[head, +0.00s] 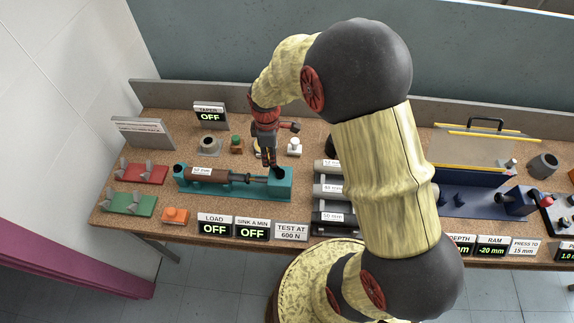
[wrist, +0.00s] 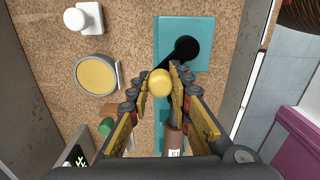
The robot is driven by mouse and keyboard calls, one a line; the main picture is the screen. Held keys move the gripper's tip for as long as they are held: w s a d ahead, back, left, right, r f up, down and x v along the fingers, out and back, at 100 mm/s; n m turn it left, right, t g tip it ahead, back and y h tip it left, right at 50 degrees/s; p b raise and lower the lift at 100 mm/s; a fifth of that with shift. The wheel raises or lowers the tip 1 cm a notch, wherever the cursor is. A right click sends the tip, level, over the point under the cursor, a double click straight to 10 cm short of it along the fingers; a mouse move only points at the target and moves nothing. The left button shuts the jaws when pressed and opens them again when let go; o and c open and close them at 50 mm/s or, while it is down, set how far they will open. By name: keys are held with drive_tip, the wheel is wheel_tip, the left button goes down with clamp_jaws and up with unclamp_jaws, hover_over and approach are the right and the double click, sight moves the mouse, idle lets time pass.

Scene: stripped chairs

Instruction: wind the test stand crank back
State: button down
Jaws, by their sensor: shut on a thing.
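The teal test stand (head: 204,184) lies lengthwise on the left part of the bench, with a brown cylinder (head: 209,175) marked 50 mm lying along it. Its crank (wrist: 186,47) shows as a black arm on the teal end block (wrist: 206,62). A yellow round knob (wrist: 160,83) sits between my fingertips. My gripper (head: 268,163) points down over the right end of the stand and is shut on the knob. In the head view the fingers hide the knob.
LOAD (head: 215,224) and SINK A MIN (head: 252,227) signs read OFF, beside a TEST AT 600 N card (head: 291,231). Grey cylinders (head: 331,190) lie right of the stand. A white knobbed piece (head: 294,147) stands behind. My arm hides the bench's middle.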

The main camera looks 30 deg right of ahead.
drive_tip(key=shift+s+a+n, duration=0.15)
drive_tip(key=shift+n, duration=0.15)
drive_tip(key=n, duration=0.1)
drive_tip(key=a+n, duration=0.1)
drive_tip(key=n, duration=0.1)
drive_tip(key=s+a+n+p, duration=0.1)
drive_tip(key=shift+n, duration=0.4)
drive_tip(key=n, duration=0.1)
drive_tip(key=s+n, duration=0.1)
drive_tip(key=n, duration=0.1)
drive_tip(key=a+n+p, duration=0.1)
drive_tip(key=shift+s+a+f+n, duration=0.1)
drive_tip(key=shift+s+n, duration=0.2)
drive_tip(key=shift+n, duration=0.1)
